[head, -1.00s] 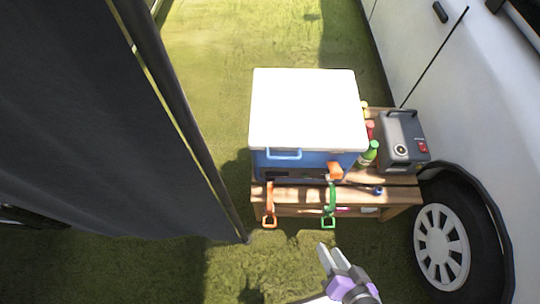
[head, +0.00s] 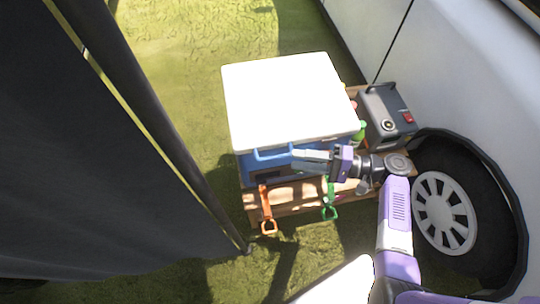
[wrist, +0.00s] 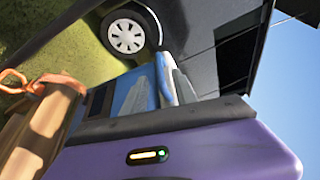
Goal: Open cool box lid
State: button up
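The cool box has a white lid (head: 290,100) that lies shut on its blue body (head: 247,170). A blue handle (head: 272,155) sticks out at the front, just under the lid. My gripper (head: 298,160) is level across the front right of the box, close under the lid's front edge and beside the handle. Its fingers lie close together; I cannot tell whether a gap remains or whether they touch the box.
The box stands on a wooden bench (head: 290,203) with an orange tool (head: 266,208) and a green tool (head: 329,210) at its front. A green bottle (head: 359,131) and a grey device (head: 387,115) stand to the right. A white vehicle (head: 450,70) and dark cloth (head: 80,160) flank it.

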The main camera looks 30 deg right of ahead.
aim_at(276, 156)
jog(key=x, duration=0.7)
jog(key=shift+w+a, duration=0.1)
jog(key=shift+a, duration=0.1)
grip_shut()
dwell(1.2)
